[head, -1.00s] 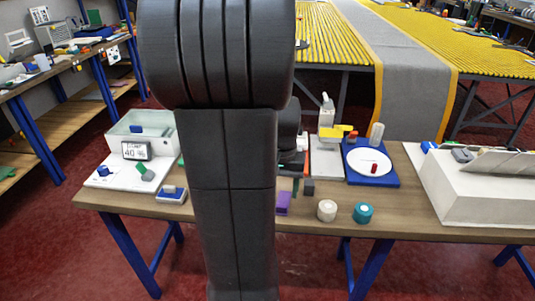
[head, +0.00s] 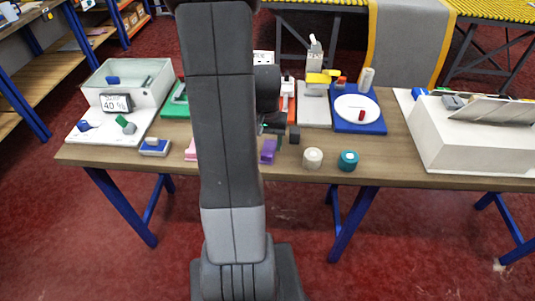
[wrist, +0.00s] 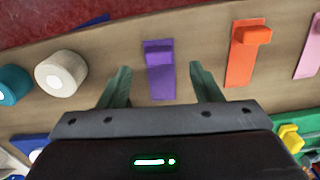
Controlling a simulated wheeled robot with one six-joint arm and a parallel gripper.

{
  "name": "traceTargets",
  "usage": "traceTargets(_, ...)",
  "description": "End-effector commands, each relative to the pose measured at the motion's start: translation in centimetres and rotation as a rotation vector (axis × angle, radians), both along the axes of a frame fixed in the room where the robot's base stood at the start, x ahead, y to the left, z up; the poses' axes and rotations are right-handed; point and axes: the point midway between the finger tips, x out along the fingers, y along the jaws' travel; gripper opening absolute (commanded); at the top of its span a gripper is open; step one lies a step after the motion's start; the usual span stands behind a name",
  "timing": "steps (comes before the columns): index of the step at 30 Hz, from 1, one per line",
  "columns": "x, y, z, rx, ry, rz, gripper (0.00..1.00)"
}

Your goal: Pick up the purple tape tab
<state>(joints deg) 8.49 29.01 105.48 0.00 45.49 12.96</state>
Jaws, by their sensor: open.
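The purple tape tab (wrist: 161,82) lies flat on the wooden table in the wrist view, a strip with a raised block at its far end. In the head view it (head: 268,151) shows just right of my arm, near the table's front edge. My gripper (wrist: 160,68) is open, with one green finger on each side of the tab in the picture and nothing held. Both fingers look apart from it; their height above the table is hard to tell. In the head view my arm hides much of the gripper.
An orange tab (wrist: 240,60) and a pink tab (wrist: 311,48) lie to the right in the wrist view. A cream roll (wrist: 61,74) and a teal roll (wrist: 13,85) stand to the left. A blue tray (head: 372,123) with a white dish is farther back.

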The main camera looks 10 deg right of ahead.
Motion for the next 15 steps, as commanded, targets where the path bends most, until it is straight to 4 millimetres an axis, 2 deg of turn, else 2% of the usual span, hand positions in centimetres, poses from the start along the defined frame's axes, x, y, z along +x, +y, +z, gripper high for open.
traceTargets(7, -0.2, -0.1, -3.2, 0.001, 0.004, 0.0, 0.58)
traceTargets(15, -0.2, -0.1, -4.1, 0.0, 0.0, 0.0, 0.58)
